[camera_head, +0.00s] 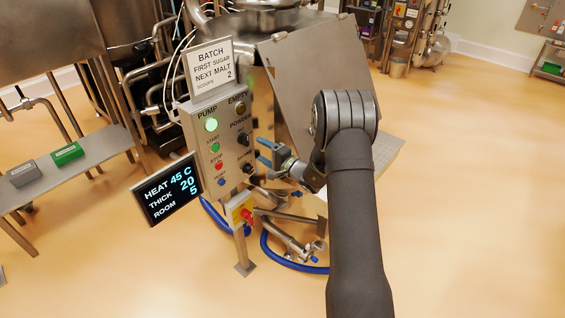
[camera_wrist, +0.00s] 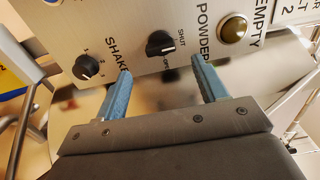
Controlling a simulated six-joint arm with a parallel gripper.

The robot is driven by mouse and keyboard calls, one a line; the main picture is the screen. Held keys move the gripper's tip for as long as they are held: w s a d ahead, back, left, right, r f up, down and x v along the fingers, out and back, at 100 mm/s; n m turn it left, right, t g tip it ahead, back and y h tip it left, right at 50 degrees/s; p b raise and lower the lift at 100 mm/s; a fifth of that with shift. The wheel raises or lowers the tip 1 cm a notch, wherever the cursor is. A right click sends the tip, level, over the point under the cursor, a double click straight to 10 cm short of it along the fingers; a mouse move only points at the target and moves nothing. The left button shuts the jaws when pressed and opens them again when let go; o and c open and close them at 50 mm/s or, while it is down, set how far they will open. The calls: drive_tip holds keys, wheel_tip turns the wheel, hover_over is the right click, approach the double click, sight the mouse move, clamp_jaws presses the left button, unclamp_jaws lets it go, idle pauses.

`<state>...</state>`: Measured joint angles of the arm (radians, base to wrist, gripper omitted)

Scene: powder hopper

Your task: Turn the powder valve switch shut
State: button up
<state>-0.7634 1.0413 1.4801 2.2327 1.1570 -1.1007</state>
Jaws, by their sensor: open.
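The powder valve switch (camera_head: 243,139) is a black knob under the POWDER label on the grey control panel (camera_head: 208,161). In the wrist view the switch (camera_wrist: 160,43) has a raised bar lying nearly level, with SHUT and OPEN marks beside it. I cannot tell for sure which mark it points to. My gripper (camera_head: 261,153) is open and empty just in front of the panel. In the wrist view its two blue fingers (camera_wrist: 161,68) are spread to either side of the switch and a little below it, and appear not to touch it.
The shaker knob (camera_wrist: 86,66) sits beside the left finger, and the EMPTY lamp (camera_wrist: 233,30) beyond the right one. A lit green pump lamp (camera_head: 211,125), buttons and a display (camera_head: 168,190) are near. A tilted metal plate (camera_head: 312,80) stands behind my arm.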

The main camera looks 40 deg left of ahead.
sight(247, 142)
drive_tip(key=d, duration=0.9)
drive_tip(key=shift+d, duration=0.25)
drive_tip(key=a, duration=1.7)
drive_tip(key=shift+a, duration=0.3)
drive_tip(key=shift+d, duration=0.1)
